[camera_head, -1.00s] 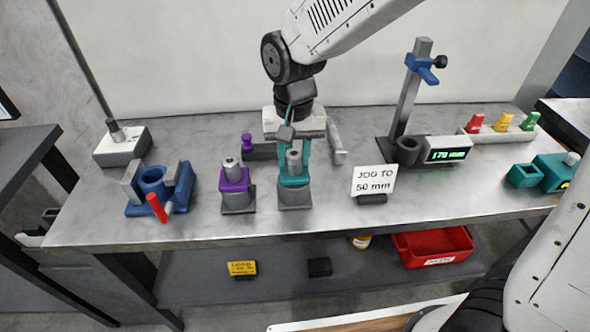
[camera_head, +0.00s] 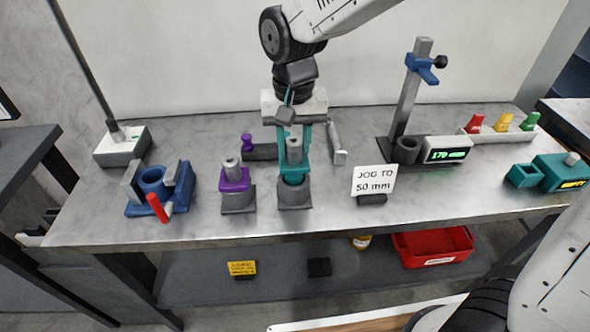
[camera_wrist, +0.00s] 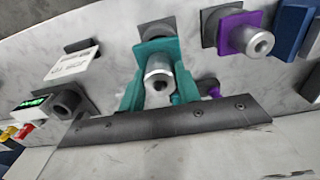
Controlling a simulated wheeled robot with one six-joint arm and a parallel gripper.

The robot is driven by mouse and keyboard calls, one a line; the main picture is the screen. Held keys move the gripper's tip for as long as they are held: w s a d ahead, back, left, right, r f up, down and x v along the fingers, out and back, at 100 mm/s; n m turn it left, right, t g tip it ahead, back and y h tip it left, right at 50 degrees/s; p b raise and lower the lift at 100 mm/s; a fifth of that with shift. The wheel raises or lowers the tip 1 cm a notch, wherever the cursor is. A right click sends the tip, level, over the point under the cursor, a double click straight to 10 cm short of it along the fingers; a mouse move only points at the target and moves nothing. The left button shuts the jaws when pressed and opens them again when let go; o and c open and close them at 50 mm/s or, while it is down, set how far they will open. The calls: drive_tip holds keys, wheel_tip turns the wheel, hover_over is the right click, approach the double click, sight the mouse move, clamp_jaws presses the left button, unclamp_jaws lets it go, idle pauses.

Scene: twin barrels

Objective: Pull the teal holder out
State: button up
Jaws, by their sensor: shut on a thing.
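The teal holder (camera_head: 293,169) with its silver cylinder (camera_head: 295,149) is raised a little above its grey base (camera_head: 294,197). A narrower teal part shows below it at the base's top; I cannot tell whether it is clear of the base. My gripper (camera_head: 294,160) points down over it, its teal fingers at either side, shut on the holder. In the wrist view the holder (camera_wrist: 155,52) sits between my fingers (camera_wrist: 158,92), with the silver cylinder (camera_wrist: 159,75) facing the camera.
A purple holder (camera_head: 233,182) sits on a similar grey base close to the left. A blue fixture (camera_head: 153,180) with a red handle is farther left. The "JOG TO 50 mm" sign (camera_head: 374,180) and gauge stand (camera_head: 406,100) are to the right. Bench between sign and teal box (camera_head: 556,170) is clear.

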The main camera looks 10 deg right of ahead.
drive_tip(key=shift+r, duration=1.75)
